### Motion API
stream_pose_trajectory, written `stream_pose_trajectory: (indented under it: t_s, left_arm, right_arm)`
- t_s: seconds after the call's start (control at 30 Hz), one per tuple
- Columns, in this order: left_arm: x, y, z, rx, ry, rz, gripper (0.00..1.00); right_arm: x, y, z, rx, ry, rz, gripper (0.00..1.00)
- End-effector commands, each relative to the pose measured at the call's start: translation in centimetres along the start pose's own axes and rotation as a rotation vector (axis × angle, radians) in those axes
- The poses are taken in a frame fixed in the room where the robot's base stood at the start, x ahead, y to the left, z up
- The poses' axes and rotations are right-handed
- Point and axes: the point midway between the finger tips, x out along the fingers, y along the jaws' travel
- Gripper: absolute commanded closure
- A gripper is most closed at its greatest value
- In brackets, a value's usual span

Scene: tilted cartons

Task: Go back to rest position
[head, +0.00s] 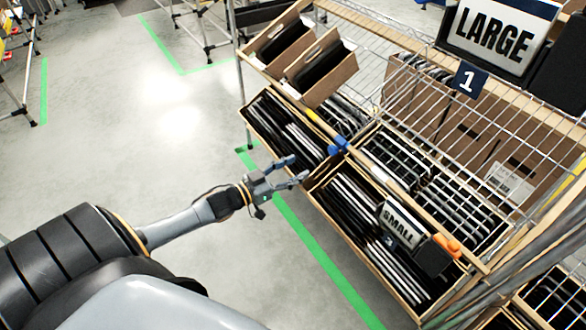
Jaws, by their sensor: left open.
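My left gripper (291,170) reaches in from the left on its outstretched arm. Its fingers are apart and nothing shows between them. It is in front of the lower cartons on the rack, close to the near edge of the upper-left carton (262,128) in the picture; whether it touches cannot be told. My right gripper is not in view.
A wire rack (490,130) holds tilted cartons of dark flat items. A "SMALL" sign (398,226) hangs on the lower carton (350,240), and a "LARGE" sign (495,35) stands above.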

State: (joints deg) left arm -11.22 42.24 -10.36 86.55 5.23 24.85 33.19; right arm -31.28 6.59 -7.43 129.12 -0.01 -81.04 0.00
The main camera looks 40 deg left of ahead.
Motion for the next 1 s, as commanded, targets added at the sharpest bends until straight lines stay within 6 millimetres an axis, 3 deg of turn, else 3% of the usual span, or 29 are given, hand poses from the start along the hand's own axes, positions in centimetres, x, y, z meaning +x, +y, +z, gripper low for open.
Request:
stream_pose_trajectory:
  t_s: [0.57,0.77,1.0]
  left_arm:
    - [0.1,0.6,0.6,-0.003,-0.023,-0.014,0.47]
    - [-0.3,4.7,5.0,-0.017,-0.22,-0.113,0.47]
    - [-4.3,11.6,10.2,-0.027,-0.604,-0.217,0.47]
  right_arm:
    - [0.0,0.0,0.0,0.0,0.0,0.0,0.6]
    - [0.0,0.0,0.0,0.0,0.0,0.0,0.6]
    - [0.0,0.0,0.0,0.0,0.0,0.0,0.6]
